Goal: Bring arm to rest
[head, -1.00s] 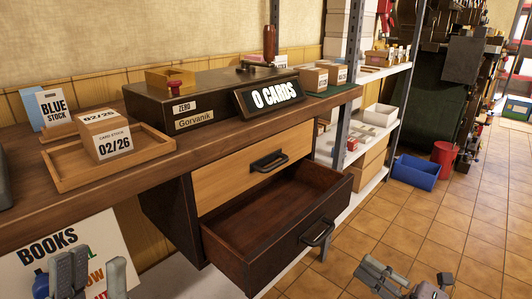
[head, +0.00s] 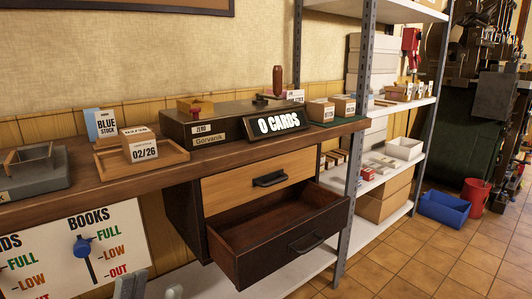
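My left gripper (head: 149,290) shows only by its grey fingertips at the bottom edge, in front of the BOOKS board. The tips stand apart with nothing seen between them; the rest of that arm is cut off. My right gripper is out of the picture. The cam press (head: 180,130) stands on the wooden counter, with the labels ZERO and Gorvanik. Its handle (head: 278,80) stands upright at the back. A black sign (head: 276,125) on its front reads 0 CARDS.
Below the counter (head: 60,197), a dark drawer (head: 265,265) is pulled out and looks empty; the light wooden drawer (head: 235,190) above it is shut. A wooden tray (head: 175,158) holds 02/26 card stock (head: 142,151). A metal shelf post (head: 356,130) rises at right.

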